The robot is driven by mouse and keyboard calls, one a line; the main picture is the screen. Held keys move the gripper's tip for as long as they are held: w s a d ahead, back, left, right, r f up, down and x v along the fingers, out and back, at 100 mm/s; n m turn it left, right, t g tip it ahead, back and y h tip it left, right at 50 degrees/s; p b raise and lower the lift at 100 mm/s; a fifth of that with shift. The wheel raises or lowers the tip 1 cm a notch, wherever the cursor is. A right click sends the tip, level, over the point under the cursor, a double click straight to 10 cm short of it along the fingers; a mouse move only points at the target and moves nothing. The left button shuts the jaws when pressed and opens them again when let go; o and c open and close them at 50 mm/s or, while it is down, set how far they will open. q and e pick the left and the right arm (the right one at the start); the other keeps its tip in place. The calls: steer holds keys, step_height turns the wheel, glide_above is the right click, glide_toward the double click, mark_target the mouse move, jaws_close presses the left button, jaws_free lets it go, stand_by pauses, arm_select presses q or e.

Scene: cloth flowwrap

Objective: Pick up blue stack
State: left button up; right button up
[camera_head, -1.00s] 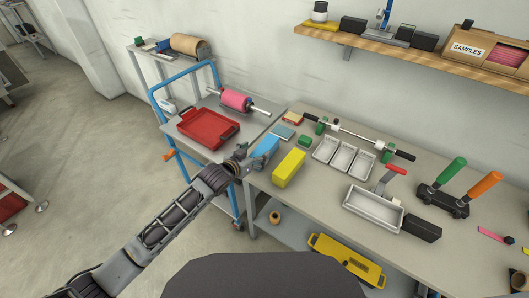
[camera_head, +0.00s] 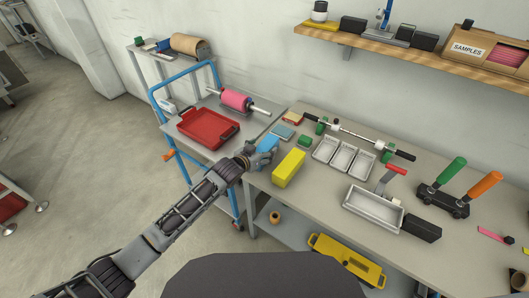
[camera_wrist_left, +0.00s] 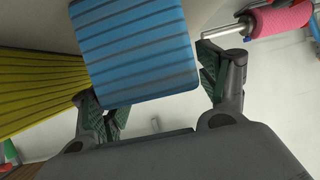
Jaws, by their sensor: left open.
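The blue stack (camera_head: 270,142) lies at the near left corner of the workbench, partly covered by my left gripper in the head view. In the wrist view the blue stack (camera_wrist_left: 135,50) shows as a ribbed blue block of layers. My left gripper (camera_head: 258,157) is open at the stack's near end. In the wrist view its fingers (camera_wrist_left: 150,82) are spread, one on each side of the stack's near end. Whether either finger touches it I cannot tell. My right gripper is in neither view.
A yellow stack (camera_head: 288,168) lies close on the right of the blue one, and shows at the left of the wrist view (camera_wrist_left: 38,88). A cart with a red tray (camera_head: 208,128) and a pink roll (camera_head: 236,99) stands to the left. Metal trays (camera_head: 343,157) lie further right.

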mark_target(262, 149)
arm_select(q)
steer(key=c, duration=1.1)
steer(key=shift+r, duration=0.1)
steer(key=shift+r, duration=0.15)
step_height(262, 149, up, 8)
steer(key=shift+r, duration=0.8)
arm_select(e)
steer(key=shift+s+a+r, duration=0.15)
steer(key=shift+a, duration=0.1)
